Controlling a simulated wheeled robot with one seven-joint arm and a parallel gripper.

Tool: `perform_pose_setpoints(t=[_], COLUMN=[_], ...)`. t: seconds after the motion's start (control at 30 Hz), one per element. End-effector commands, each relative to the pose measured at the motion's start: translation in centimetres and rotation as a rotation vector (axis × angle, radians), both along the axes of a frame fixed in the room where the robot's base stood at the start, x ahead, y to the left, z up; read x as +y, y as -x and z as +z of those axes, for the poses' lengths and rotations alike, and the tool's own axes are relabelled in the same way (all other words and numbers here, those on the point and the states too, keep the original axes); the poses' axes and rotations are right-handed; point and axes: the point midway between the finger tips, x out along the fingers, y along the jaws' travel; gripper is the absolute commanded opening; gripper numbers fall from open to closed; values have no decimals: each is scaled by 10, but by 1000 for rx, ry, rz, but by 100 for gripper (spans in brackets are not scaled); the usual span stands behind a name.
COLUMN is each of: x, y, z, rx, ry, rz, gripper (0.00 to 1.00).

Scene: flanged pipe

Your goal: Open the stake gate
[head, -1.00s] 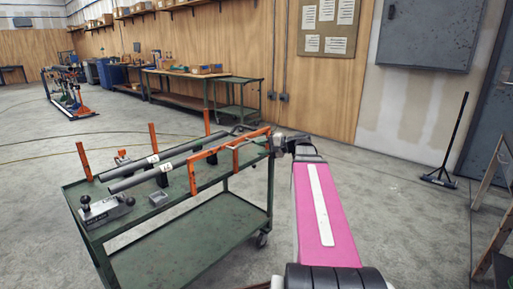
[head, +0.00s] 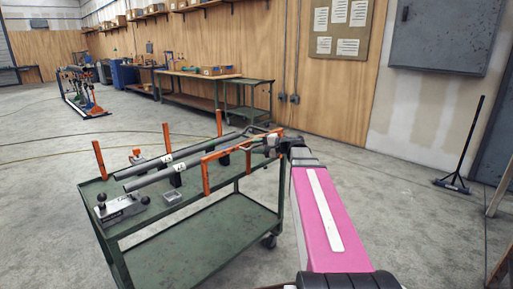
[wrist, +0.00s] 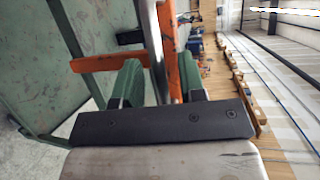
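The stake gate is an orange bar frame (head: 232,151) along the right side of the green cart (head: 236,221). It stands upright beside two grey pipes (head: 152,178) lying lengthwise on the cart. My gripper (head: 273,143) is at the gate's far right end, small and partly hidden by my pink arm. In the wrist view its two green fingers (wrist: 160,85) are apart. An orange bar (wrist: 168,60) and a grey bar or pipe run between them, with a gap visible at the sides. Whether the fingers touch the orange bar is unclear.
More orange stakes (head: 99,160) stand on the cart's far side. A grey block with black knobs (head: 118,207) sits on its near left corner. A workbench (head: 195,88) lines the wooden wall. The floor left of the cart is clear.

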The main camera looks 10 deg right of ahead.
Motion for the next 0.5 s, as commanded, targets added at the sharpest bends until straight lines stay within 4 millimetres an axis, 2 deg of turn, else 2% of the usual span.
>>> perform_pose_setpoints(t=[0.33,0.43,0.47,0.5], x=[3,3,3,3], y=[-2,-2,-1,-1], z=[0,0,0,0], rx=[0,0,0,0], ry=[0,0,0,0], rz=[0,0,0,0], gripper=[37,5,0,0])
